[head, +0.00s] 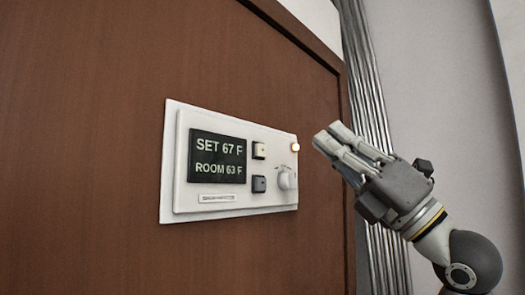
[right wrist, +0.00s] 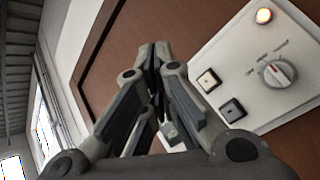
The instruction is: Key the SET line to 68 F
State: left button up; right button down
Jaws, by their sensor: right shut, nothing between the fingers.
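The white thermostat panel (head: 222,205) is mounted on a brown wooden surface. Its dark display (head: 217,158) reads SET 67 F above ROOM 63 F. To the right of the display are a cream button (head: 259,150) above and a dark button (head: 258,184) below. The right wrist view also shows the cream button (right wrist: 208,80) and the dark button (right wrist: 232,108). My right gripper (head: 328,138) is shut and empty, to the right of the panel and apart from it. In the right wrist view its closed fingertips (right wrist: 155,50) point up, left of the buttons. My left gripper is not in view.
A round knob (head: 287,178) sits at the panel's right, with a lit lamp (head: 295,147) above it. The brown panel (head: 90,130) is otherwise bare. Ribbed grey conduit (head: 365,70) runs vertically behind my right gripper.

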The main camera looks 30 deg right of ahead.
aim_at(261, 151)
jog(key=w+a+p, duration=0.2)
jog(key=w+a, duration=0.1)
jog(key=w, duration=0.5)
jog(key=shift+a, duration=0.2)
jog(key=shift+w, duration=0.2)
dwell(1.2)
jog(key=shift+w+a, duration=0.2)
jog(key=shift+w, duration=0.1)
jog(key=shift+w+a+p, duration=0.1)
jog(key=shift+w+p, duration=0.25)
dwell(0.8)
dwell(0.3)
jog(key=shift+s+d, duration=0.25)
jog(key=shift+s, duration=0.45)
jog(key=shift+s+b, duration=0.1)
jog(key=shift+b, duration=0.2)
